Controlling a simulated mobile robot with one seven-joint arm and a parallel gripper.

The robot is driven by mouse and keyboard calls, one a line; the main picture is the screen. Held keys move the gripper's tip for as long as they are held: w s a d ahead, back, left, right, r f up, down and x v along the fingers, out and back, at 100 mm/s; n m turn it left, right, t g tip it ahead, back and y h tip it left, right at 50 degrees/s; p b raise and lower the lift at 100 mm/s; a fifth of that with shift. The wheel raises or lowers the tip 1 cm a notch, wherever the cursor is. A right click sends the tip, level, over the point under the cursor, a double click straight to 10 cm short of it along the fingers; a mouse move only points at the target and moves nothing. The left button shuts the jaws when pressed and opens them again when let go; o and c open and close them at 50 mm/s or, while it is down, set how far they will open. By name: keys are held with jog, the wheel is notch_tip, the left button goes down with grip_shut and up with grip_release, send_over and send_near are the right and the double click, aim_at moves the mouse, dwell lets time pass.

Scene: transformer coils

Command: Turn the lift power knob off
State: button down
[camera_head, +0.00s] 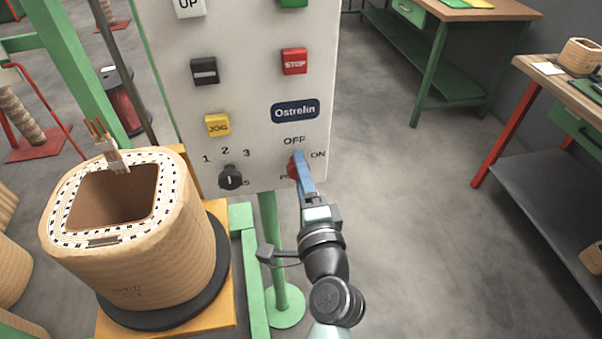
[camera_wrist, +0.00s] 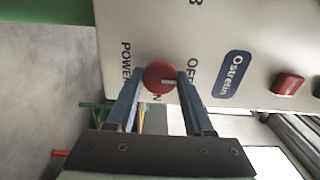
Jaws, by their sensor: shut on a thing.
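The red lift power knob (camera_head: 292,168) is on the lower right of the pale control panel (camera_head: 262,110), with OFF printed above it and ON to its right. In the wrist view the red knob (camera_wrist: 159,75) shows between my blue fingers, its white mark pointing right, towards the OFF lettering. My gripper (camera_head: 299,160) is shut on the knob, one finger on each side, and it also shows in the wrist view (camera_wrist: 161,79). My fingers partly hide the knob in the head view.
A black selector knob (camera_head: 231,177) marked 1, 2, 3 sits left of the power knob. A yellow JOG button (camera_head: 218,125) and a red STOP button (camera_head: 294,61) are higher up. A large wound coil (camera_head: 150,259) stands at lower left.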

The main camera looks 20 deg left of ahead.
jog(key=shift+c, duration=1.4)
grip_release()
jog(key=b+v, duration=0.1)
jog(key=v, duration=1.2)
